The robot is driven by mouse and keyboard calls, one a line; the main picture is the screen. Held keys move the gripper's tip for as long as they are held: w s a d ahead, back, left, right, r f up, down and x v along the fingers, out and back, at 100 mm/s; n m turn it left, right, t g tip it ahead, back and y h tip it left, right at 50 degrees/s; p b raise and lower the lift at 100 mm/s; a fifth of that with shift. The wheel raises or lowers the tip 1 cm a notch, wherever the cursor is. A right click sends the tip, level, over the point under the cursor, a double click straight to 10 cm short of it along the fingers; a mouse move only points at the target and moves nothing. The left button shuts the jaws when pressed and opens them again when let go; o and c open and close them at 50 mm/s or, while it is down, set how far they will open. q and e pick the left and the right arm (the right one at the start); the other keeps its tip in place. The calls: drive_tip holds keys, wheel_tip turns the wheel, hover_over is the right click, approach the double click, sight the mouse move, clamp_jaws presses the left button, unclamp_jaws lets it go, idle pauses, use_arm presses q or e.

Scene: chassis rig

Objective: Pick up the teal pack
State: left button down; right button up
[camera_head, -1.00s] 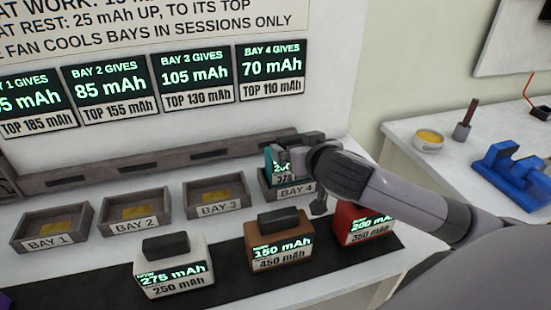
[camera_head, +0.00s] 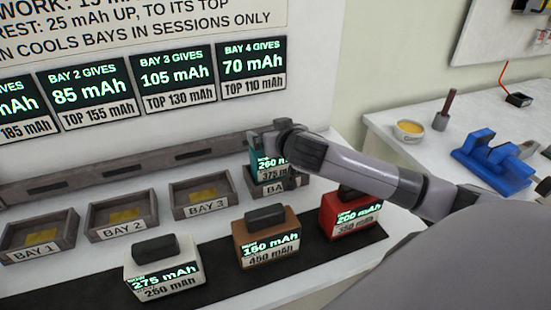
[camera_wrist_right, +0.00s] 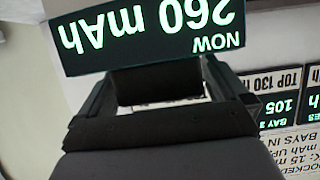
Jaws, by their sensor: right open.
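The teal pack (camera_head: 267,170) sits upright in Bay 4 (camera_head: 251,184), at the right end of the bay row. Its screen reads 260 mAh with a 375 label below, partly covered by my arm. My right gripper (camera_head: 276,140) is at the top of the pack. In the right wrist view, the pack's screen (camera_wrist_right: 150,32) fills the top, upside down. The open fingers of the right gripper (camera_wrist_right: 160,88) stand on either side of the pack's dark handle (camera_wrist_right: 155,84). Whether they touch it I cannot tell. My left gripper is not in view.
Bays 1 (camera_head: 68,228), 2 (camera_head: 92,220) and 3 (camera_head: 174,197) are empty. White (camera_head: 165,285), brown (camera_head: 240,243) and red (camera_head: 330,222) packs stand on the dark strip in front. A side table at right holds a bowl (camera_head: 409,130) and a blue fixture (camera_head: 490,160).

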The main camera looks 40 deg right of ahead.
drive_tip(key=c, duration=1.8)
drive_tip(key=shift+r, duration=0.1)
drive_tip(key=shift+c, duration=0.2)
